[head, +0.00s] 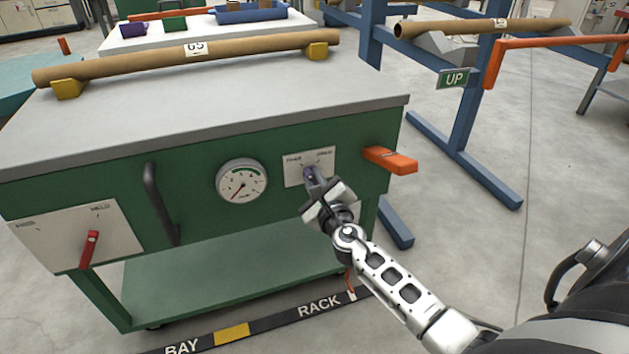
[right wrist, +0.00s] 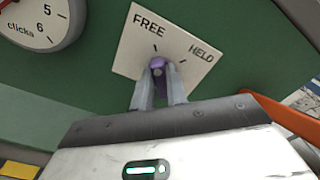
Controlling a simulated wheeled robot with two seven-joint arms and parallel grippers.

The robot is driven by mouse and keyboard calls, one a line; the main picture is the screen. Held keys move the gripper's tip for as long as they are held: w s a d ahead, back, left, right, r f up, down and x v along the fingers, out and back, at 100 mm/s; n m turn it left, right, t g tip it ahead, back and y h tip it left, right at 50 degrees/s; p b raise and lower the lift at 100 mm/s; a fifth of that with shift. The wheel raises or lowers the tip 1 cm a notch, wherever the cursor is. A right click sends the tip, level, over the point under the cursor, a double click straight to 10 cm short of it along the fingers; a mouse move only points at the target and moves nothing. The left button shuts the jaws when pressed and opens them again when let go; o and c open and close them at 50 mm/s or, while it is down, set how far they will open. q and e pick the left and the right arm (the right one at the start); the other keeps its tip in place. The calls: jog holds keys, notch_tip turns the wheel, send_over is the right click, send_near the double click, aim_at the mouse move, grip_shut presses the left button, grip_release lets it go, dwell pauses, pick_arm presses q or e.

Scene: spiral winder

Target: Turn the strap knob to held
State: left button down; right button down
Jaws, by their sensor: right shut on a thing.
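The strap knob, small and purple, sits on a white plate (head: 296,180) marked FREE and HELD on the cart's green front; it shows in the right wrist view (right wrist: 158,64). My right gripper (head: 314,182) is shut on the knob, with one finger on each side of it in the right wrist view (right wrist: 159,90). The FREE mark is at the plate's left and the HELD mark at its right. Which mark the knob points to I cannot tell, as the fingers hide part of it. My left gripper is not in view.
Left of the plate are a round gauge (head: 241,182), a dark vertical handle (head: 160,205) and a plate with a red lever (head: 89,249). An orange handle (head: 391,160) juts out at the right. A cardboard tube (head: 130,63) lies across the grey top.

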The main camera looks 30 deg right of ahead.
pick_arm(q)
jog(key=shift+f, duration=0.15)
pick_arm(e)
jog(key=shift+m, duration=1)
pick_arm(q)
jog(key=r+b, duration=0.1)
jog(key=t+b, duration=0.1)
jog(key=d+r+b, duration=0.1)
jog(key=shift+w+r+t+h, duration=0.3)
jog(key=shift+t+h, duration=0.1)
pick_arm(e)
jog(key=m, duration=1.3)
jog(key=shift+s+d+m, duration=0.1)
jog(key=shift+d+m, duration=0.3)
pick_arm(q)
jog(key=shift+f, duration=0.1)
pick_arm(e)
jog(key=c, duration=1.4)
grip_release()
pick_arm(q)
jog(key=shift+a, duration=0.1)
